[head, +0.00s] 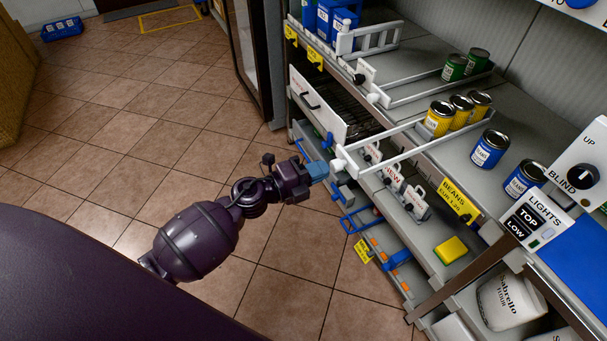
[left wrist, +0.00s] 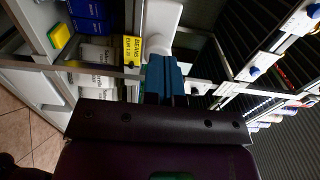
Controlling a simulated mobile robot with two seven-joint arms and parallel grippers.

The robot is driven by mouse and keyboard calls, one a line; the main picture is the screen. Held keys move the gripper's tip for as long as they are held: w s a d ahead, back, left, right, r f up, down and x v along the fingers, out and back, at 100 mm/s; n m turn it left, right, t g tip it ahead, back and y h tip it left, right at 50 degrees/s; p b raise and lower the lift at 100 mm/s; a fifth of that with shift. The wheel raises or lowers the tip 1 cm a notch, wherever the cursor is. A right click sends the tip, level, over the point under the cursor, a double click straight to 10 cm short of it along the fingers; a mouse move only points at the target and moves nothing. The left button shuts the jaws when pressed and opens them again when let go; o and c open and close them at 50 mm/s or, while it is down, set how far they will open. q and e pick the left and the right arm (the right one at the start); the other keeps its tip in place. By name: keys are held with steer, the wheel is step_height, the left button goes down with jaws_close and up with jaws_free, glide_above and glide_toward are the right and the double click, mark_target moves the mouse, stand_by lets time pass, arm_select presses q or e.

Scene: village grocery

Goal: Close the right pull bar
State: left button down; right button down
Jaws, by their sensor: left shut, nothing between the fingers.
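The right pull bar (head: 347,162) is white. Its front end sticks out past the shelf edge, and its two thin rails run back over the shelf around the yellow cans. My left gripper (head: 318,171) is shut and empty, with its blue fingertips right at the outer end of this bar. I cannot tell whether they touch it. In the left wrist view the shut blue fingers (left wrist: 165,78) point at a white part (left wrist: 161,25), probably the bar's front. The left pull bar (head: 376,90) shows farther back, with its front near the shelf edge. My right gripper is not in view.
Several yellow cans (head: 439,119), blue cans (head: 490,148) and green cans (head: 454,67) stand on the shelf. Below are clip-like holders (head: 415,204), a blue-handled tray (head: 360,220) and a yellow sponge (head: 450,250). The tiled floor (head: 200,120) at left is free.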

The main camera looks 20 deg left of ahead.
arm_select(q)
steer(key=shift+w+d, duration=0.25)
steer(key=shift+w, duration=0.05)
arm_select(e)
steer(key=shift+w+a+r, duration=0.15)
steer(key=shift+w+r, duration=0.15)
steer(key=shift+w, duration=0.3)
arm_select(q)
steer(key=shift+w, duration=0.1)
